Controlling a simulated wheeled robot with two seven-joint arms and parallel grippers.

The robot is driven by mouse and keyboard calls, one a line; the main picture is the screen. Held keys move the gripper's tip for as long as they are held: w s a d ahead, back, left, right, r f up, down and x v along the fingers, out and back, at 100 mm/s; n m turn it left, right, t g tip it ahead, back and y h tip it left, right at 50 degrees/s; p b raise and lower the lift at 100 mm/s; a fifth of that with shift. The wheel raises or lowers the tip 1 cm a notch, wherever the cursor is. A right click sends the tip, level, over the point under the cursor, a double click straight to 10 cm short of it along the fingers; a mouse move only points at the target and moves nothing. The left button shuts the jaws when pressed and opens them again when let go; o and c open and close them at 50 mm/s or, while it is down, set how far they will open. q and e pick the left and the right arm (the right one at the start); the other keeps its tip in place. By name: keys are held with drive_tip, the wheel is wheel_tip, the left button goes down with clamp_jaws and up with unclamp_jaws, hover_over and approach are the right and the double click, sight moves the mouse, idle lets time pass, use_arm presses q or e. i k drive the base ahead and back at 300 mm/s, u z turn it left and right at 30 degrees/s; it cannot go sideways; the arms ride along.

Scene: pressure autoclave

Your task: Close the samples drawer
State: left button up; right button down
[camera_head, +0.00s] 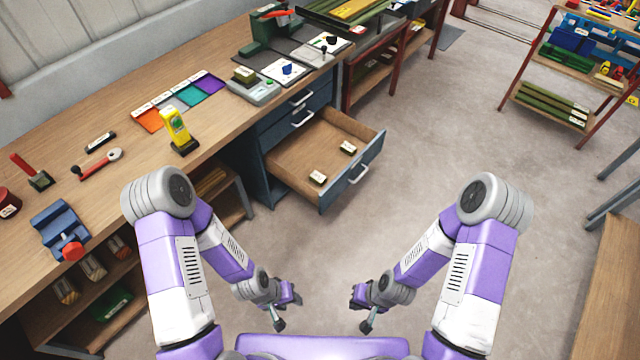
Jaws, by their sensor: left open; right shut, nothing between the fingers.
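The samples drawer (290,169) is pulled far out of the blue cabinet under the wooden workbench. It has a wooden inside, a blue front and a pale bar handle (366,166) on that front. Two small labelled blocks lie in it, one near the front right (348,147) and one near the left side (317,178). My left gripper (289,310) is open, low and in front of the drawer, apart from it. My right gripper (362,311) is shut and empty, also below the drawer in the picture and touching nothing that I can see.
The bench top (110,185) carries a yellow meter (176,128), colour swatches, a blue vise and tools. A shelf rack (555,95) stands at the far right. The grey floor (440,130) right of the drawer is clear.

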sight(315, 145)
drive_tip(key=u, duration=0.5)
drive_tip(key=i, duration=1.05)
drive_tip(key=z, duration=0.1)
